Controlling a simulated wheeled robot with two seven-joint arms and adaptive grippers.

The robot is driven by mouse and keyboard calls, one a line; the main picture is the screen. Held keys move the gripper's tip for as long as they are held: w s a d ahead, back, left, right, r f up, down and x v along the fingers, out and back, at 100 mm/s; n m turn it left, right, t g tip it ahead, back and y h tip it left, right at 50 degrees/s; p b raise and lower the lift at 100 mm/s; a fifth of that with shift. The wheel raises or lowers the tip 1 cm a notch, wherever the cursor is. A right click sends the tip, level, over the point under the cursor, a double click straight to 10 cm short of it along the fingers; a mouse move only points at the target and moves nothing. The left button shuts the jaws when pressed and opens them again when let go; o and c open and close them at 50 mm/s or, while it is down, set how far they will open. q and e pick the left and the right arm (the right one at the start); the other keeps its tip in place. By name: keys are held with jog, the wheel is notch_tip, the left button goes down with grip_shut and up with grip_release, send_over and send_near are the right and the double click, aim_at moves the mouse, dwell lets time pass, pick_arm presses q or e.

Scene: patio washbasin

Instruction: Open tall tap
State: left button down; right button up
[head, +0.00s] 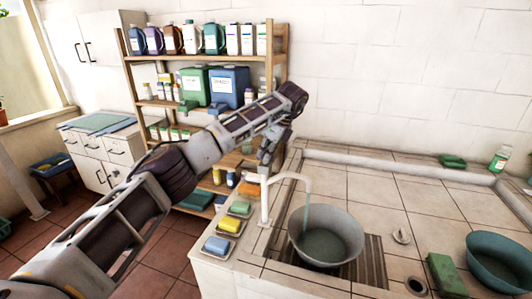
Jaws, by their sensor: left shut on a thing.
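The tall white tap (264,204) stands at the left edge of the basin. Its spout bends right over a grey round bowl (326,228). A thin bluish stream, which looks like running water, falls from the spout end into the bowl. My left arm reaches across from the lower left. My left gripper (265,163) points down at the top of the tap, shut on what looks like its handle. The handle itself is mostly hidden by the fingers. My right gripper is not in view.
Soap dishes with coloured bars (229,223) line the ledge left of the tap. A green block (446,273) and a teal bowl (498,264) are at the right. A wooden shelf (128,72) of bottles stands behind my arm.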

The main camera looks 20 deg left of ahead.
pick_arm(q)
jog(key=shift+r+n+g, duration=0.1)
jog(key=shift+n+g, duration=0.2)
jog(key=shift+n, duration=0.3)
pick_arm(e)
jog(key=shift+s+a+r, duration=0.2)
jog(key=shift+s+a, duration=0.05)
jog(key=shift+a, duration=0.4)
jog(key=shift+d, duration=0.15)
pick_arm(q)
jog(key=c, duration=1.4)
grip_release()
jog(key=shift+v, duration=5.9)
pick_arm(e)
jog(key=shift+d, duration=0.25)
pick_arm(q)
jog(key=shift+w, duration=0.15)
